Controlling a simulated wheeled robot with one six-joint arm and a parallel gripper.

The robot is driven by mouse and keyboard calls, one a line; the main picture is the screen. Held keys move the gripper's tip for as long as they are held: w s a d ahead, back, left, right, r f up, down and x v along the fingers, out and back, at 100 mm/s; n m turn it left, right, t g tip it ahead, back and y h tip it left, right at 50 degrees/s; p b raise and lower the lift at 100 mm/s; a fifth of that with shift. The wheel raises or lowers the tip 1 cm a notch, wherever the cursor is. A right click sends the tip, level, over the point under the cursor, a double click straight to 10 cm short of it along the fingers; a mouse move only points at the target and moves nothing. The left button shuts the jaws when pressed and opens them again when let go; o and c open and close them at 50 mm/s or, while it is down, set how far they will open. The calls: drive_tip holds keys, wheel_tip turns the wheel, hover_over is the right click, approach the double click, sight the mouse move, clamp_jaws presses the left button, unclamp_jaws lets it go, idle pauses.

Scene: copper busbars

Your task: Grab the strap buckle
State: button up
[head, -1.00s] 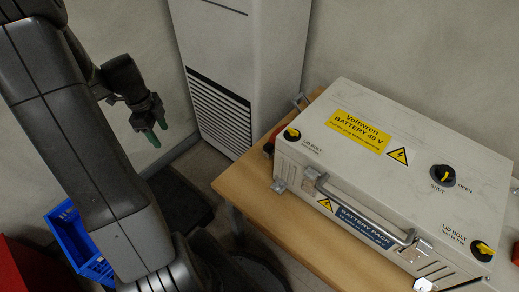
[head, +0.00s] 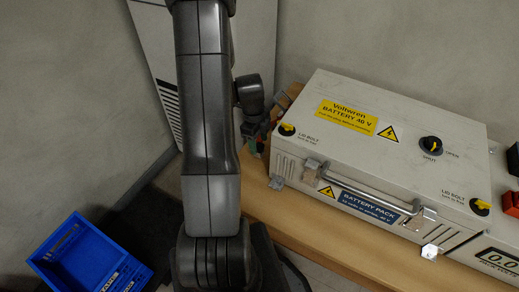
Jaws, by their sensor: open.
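I cannot make out a strap buckle in the head view. The white battery pack box (head: 400,150) sits on the wooden table, with a metal handle (head: 365,196) along its front and metal brackets (head: 430,251) at its lower edge. My gripper (head: 258,145) is at the left end of the box, partly hidden behind my arm.
A black rotary switch (head: 431,144) and yellow-marked lid bolts (head: 480,207) stand on the lid. A meter (head: 497,259) and a red part (head: 511,204) are at the right. A blue crate (head: 60,240) lies at lower left. The table front (head: 300,235) is bare.

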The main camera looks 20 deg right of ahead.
sight(259, 145)
drive_tip(key=shift+s+f, duration=0.1)
drive_tip(key=shift+f, duration=1.4)
drive_tip(key=shift+c, duration=0.4)
drive_tip(key=c, duration=1)
drive_tip(key=shift+r, duration=0.1)
